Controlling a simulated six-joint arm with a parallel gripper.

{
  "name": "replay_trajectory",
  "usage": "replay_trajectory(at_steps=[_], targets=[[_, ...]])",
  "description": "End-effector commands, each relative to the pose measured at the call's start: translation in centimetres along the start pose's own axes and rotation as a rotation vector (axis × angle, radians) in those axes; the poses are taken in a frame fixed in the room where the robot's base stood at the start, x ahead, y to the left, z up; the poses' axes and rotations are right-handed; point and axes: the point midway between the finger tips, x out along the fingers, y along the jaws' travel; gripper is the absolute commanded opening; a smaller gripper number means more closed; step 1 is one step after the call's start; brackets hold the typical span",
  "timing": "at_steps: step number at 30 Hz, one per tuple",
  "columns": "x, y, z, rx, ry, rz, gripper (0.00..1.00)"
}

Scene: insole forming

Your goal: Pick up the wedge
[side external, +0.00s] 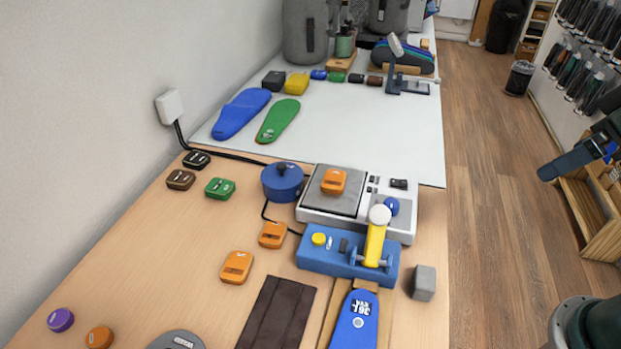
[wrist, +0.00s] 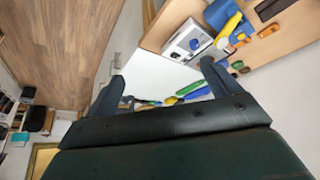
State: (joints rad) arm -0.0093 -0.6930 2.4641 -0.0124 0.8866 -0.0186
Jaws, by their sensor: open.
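I cannot tell for sure which piece is the wedge. Small orange blocks lie on the wooden bench: one (side external: 236,267) at the front, one (side external: 272,234) behind it, and one (side external: 333,181) on the grey plate of a white device. A grey block (side external: 423,283) stands near the bench's right edge. My gripper (wrist: 163,72) is open in the wrist view, with nothing between its fingers. In the side view my gripper (side external: 575,160) is partly cut off at the right edge, over the floor, apart from the bench and every piece on it.
A blue press (side external: 320,257) with a yellow lever (side external: 376,240) stands by the white device (side external: 400,205). A blue pot (side external: 282,182) is to its left. Blue and green insoles (side external: 278,121) lie on a white sheet (side external: 345,135). A wooden rack (side external: 590,225) stands at right.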

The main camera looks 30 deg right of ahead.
Motion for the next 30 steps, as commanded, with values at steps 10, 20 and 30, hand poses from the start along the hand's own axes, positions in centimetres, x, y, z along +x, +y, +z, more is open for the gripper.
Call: replay_trajectory(at_steps=[10,20,30], targets=[[2.1,-1.8,-6.3,-0.143,-0.03,-0.056,0.89],[6.0,-4.3,-12.4,-0.293,-0.054,-0.121,0.89],[11.9,-7.6,-17.4,-0.437,-0.074,-0.195,0.89]])
